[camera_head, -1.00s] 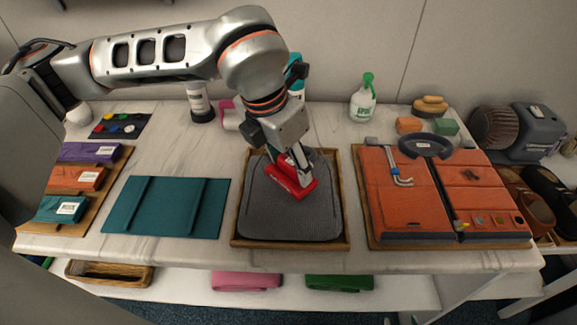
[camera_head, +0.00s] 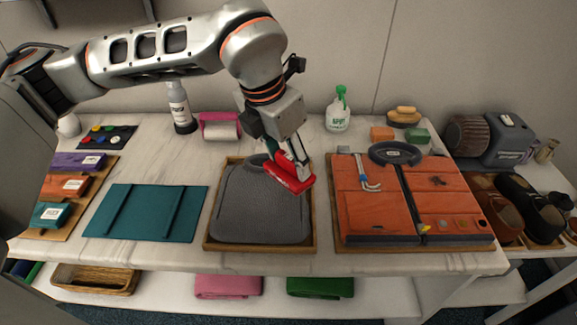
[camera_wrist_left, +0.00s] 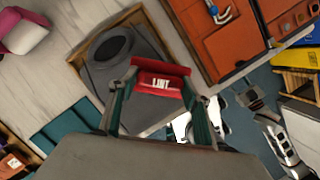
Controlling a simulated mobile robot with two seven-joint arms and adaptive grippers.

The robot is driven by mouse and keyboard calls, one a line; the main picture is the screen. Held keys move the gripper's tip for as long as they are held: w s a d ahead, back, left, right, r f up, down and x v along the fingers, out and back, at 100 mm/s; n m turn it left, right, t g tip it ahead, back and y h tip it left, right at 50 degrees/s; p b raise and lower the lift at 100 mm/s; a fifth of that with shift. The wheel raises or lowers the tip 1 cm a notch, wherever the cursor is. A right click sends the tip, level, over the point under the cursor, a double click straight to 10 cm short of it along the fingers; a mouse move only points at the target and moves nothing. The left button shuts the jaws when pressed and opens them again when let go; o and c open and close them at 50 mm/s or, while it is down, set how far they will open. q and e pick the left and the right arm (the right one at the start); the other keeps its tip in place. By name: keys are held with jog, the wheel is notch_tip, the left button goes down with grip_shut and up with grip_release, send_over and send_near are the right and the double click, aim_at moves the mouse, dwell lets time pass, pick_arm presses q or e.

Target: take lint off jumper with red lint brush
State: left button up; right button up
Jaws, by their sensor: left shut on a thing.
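My left gripper (camera_head: 293,161) is shut on the red lint brush (camera_head: 289,174), over the upper right part of the jumper. The brush also shows between the fingers in the left wrist view (camera_wrist_left: 158,80), with the word LINT on it. The grey folded jumper (camera_head: 258,214) lies in a wooden tray (camera_head: 230,249) at the middle of the table; it also shows in the left wrist view (camera_wrist_left: 105,72). The brush appears held a little above the cloth; I cannot tell whether it touches. No lint can be made out.
A teal folding board (camera_head: 145,213) lies left of the tray, and an orange case (camera_head: 365,214) with tools lies close at its right. A pink lint roll (camera_head: 221,128), a white bottle (camera_head: 180,112) and a green-topped spray bottle (camera_head: 338,115) stand behind.

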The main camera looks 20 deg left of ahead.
pick_arm(q)
jog(key=shift+r, duration=0.7)
jog(key=shift+w+d+r+p, duration=0.1)
jog(key=shift+r+p, duration=0.5)
jog(key=shift+r, duration=0.1)
jog(key=shift+r+p, duration=0.45)
jog(key=shift+r, duration=0.6)
